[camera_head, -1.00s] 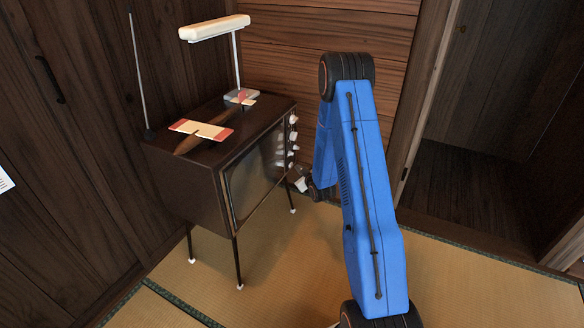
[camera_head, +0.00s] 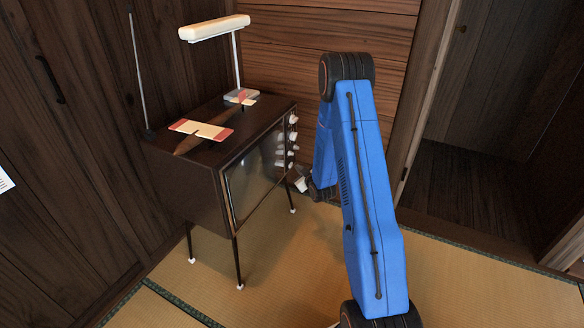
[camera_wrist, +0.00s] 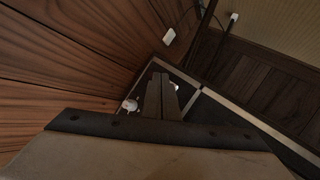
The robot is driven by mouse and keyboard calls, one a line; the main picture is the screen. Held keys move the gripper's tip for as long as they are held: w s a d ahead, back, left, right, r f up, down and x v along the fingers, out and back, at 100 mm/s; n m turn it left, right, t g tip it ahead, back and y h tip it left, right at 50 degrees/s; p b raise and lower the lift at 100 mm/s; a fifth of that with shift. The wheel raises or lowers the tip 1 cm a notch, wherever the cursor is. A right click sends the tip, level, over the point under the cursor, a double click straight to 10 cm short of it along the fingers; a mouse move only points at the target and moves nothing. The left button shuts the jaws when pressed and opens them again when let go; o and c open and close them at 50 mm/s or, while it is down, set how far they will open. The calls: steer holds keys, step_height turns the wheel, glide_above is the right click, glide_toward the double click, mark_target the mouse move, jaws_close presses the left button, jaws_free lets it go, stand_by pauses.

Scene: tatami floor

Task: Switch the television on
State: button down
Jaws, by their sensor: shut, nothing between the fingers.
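The television (camera_head: 190,215) is a dark brown wooden set on thin legs with white feet. Its screen (camera_head: 255,180) faces right and looks dark with reflections; I cannot tell any picture on it. A column of white knobs (camera_head: 292,136) runs down the right side of its front. My gripper (camera_wrist: 160,80) is shut and empty in the wrist view, pointing at the dark front panel. One white knob (camera_wrist: 130,104) shows left of the fingertips and another (camera_wrist: 175,86) just right of them. Contact cannot be told. In the head view my arm hides much of the gripper.
A white lamp (camera_head: 215,28) and a red-and-cream model plane (camera_head: 203,131) stand on the television. A thin antenna (camera_head: 138,75) rises at its back left. Wooden walls (camera_head: 330,30) are close behind. Tatami floor (camera_head: 190,275) is clear in front.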

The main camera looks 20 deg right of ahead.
steer(key=shift+w+a, duration=0.1)
stand_by(0.3)
steer(key=shift+w+a, duration=0.2)
steer(key=shift+w, duration=0.1)
steer(key=shift+w+a, duration=0.2)
steer(key=shift+w, duration=0.05)
stand_by(0.8)
steer(key=shift+s+d, duration=0.5)
steer(key=shift+s, duration=0.15)
steer(key=shift+s+d, duration=0.9)
steer(key=shift+s, duration=0.3)
steer(key=shift+s+d, duration=0.9)
steer(key=shift+s, duration=0.25)
